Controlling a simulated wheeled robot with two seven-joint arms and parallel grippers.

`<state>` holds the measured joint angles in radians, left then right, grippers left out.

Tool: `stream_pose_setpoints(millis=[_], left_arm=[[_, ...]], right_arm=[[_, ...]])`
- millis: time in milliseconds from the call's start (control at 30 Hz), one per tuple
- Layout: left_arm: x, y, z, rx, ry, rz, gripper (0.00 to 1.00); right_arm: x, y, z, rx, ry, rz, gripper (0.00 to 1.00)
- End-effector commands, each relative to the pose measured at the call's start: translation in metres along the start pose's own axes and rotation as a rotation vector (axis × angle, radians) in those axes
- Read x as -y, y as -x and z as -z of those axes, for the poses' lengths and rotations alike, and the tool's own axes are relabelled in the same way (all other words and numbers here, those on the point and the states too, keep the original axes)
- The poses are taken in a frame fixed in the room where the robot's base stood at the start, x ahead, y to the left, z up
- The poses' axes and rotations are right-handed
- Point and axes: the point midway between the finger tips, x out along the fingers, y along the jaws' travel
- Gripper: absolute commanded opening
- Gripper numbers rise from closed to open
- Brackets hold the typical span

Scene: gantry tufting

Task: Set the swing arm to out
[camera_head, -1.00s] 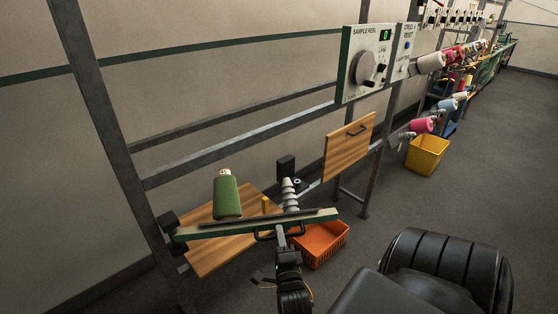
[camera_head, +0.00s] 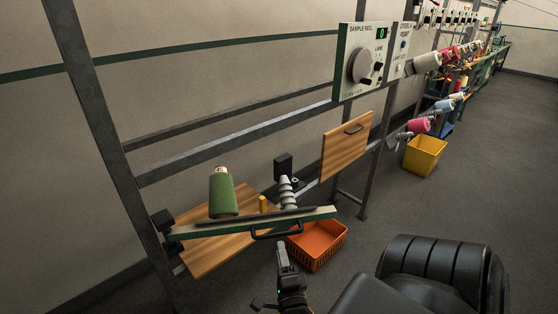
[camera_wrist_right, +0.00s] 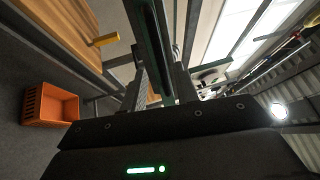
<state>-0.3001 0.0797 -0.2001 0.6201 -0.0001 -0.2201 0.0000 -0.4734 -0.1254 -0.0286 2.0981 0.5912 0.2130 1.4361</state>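The swing arm (camera_head: 187,233) is a long green bar. My left gripper is not in view.
An orange basket (camera_head: 316,246) stands on the floor to the right. A control panel (camera_head: 362,62) with a knob hangs above. A yellow bin (camera_head: 424,157) stands further back.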

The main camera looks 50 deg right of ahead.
Motion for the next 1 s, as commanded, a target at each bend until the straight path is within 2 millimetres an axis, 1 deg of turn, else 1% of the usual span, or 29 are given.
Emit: stream_pose_setpoints(millis=[33,133,400,467,533,567,633,667,700,767,800,867,900,967,1000], left_arm=[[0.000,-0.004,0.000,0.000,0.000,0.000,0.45],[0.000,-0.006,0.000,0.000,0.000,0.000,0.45],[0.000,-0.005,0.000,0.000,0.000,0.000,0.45],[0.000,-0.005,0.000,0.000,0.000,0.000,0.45],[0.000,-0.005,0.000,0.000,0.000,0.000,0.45],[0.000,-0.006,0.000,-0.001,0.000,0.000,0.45],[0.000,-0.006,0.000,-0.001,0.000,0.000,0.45],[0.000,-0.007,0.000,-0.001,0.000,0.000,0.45],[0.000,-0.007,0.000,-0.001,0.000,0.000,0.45],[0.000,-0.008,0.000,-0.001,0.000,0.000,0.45],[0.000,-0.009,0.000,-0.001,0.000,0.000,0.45],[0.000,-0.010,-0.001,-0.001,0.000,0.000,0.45],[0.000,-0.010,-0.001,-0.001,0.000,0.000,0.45],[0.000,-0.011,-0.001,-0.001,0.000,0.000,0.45],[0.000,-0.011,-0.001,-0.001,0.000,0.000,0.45]], right_arm=[[-0.002,0.006,0.001,-0.001,0.000,-0.002,0.30],[-0.001,0.011,0.000,-0.002,-0.001,0.001,0.30],[0.001,0.013,0.000,-0.001,-0.001,0.001,0.30],[0.000,0.013,0.000,0.001,0.003,-0.001,0.22],[-0.011,0.014,-0.005,0.019,0.031,-0.021,0.13],[-0.019,0.015,-0.010,0.034,0.054,-0.036,0.09],[-0.050,0.021,-0.025,0.095,0.147,-0.094,0.00],[-0.069,0.025,-0.033,0.134,0.203,-0.128,0.00],[-0.100,0.034,-0.045,0.195,0.293,-0.180,0.00],[-0.153,0.053,-0.062,0.315,0.454,-0.264,0.00],[-0.193,0.071,-0.071,0.410,0.574,-0.323,0.00],[-0.252,0.105,-0.077,0.569,0.762,-0.404,0.00],[-0.290,0.131,-0.076,0.684,0.885,-0.452,0.00],[-0.341,0.173,-0.066,0.861,1.060,-0.514,0.00],[-0.370,0.202,-0.055,0.981,1.166,-0.548,0.00]])
